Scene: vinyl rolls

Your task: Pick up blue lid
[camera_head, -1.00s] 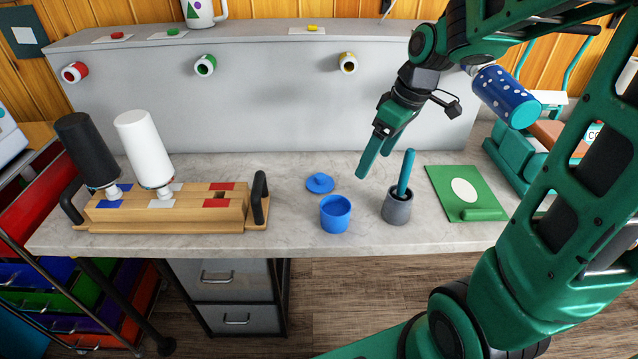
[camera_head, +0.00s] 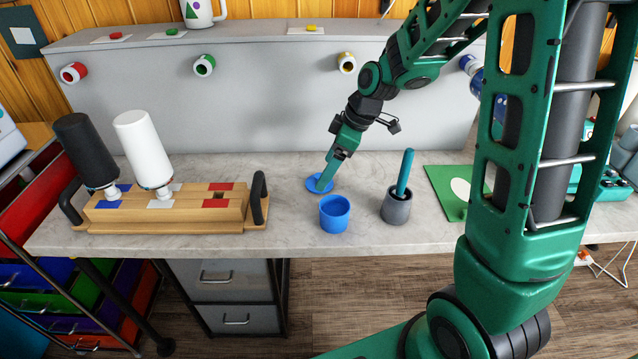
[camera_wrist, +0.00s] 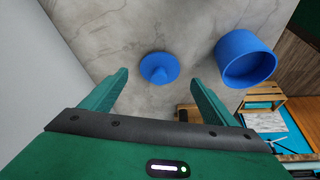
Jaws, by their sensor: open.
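The blue lid (camera_head: 314,184) lies flat on the grey counter, behind the blue cup (camera_head: 335,213). In the wrist view the round lid (camera_wrist: 160,68) shows with its pointed knob, ahead of and between my two fingers. My gripper (camera_head: 325,181) is tilted down over the lid, and its fingers hide part of it in the head view. In the wrist view my gripper (camera_wrist: 160,85) is open and empty, its fingers apart on either side of the line to the lid. The open blue cup (camera_wrist: 245,58) stands to the lid's right there.
A grey mortar with a teal pestle (camera_head: 397,207) stands right of the cup. A green mat (camera_head: 448,182) lies farther right. A wooden block with handles (camera_head: 165,212) and bottles is on the left. The grey wall panel (camera_head: 250,100) rises behind the counter.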

